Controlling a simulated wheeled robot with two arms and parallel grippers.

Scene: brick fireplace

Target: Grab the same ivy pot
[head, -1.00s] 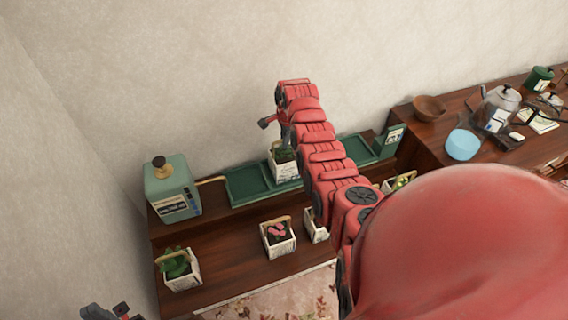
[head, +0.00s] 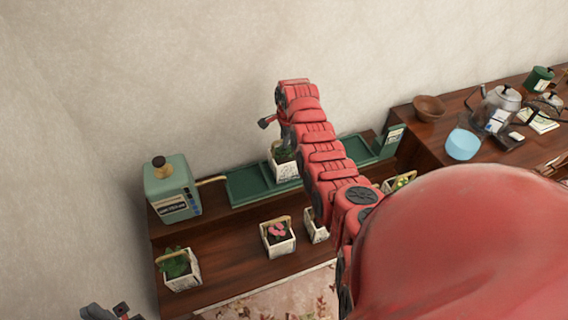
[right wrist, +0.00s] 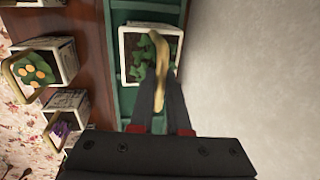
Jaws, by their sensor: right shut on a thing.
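The ivy pot (head: 286,172) is a white square planter with dark green leaves, standing on the green tray in the head view, partly behind my right arm. In the right wrist view the ivy pot (right wrist: 126,60) has a tan arched handle (right wrist: 157,45). My right gripper (right wrist: 158,82) is shut on that handle, its dark fingers on either side of it.
The green tray (head: 245,187) runs along the wall beside a green dispenser (head: 172,188). Lower pots hold a green plant (head: 181,270) and pink flowers (head: 278,240); another (head: 316,228) is half hidden. A bowl (head: 430,108) and kettle (head: 500,105) stand on the right table.

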